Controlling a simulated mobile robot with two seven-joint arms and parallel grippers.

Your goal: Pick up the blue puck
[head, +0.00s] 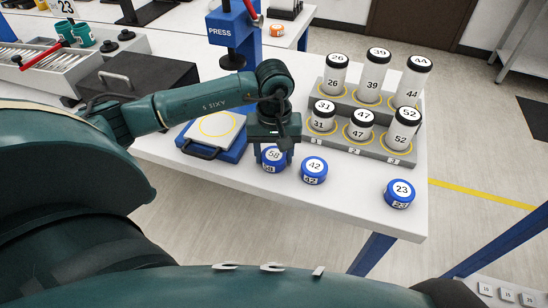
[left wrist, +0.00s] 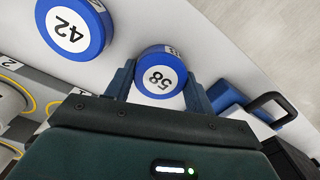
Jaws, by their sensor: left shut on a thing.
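Three blue pucks are on the white table's front part in the head view: 58 (head: 273,158), 42 (head: 314,171) and 23 (head: 399,194). My left gripper (head: 276,148) points down over puck 58 and is shut on it. In the left wrist view puck 58 (left wrist: 160,75) sits between the two fingers (left wrist: 157,88), with its white label facing the camera. I cannot tell whether it is clear of the table. Puck 42 (left wrist: 73,28) is close beside it, apart from the fingers. My right gripper is not in view.
A grey stepped rack (head: 398,154) holds several numbered cylinders behind the pucks. A blue pad with a black handle (head: 213,130) lies left of the gripper. A blue press (head: 232,35) stands behind. The white table (head: 350,205) is clear between pucks 42 and 23.

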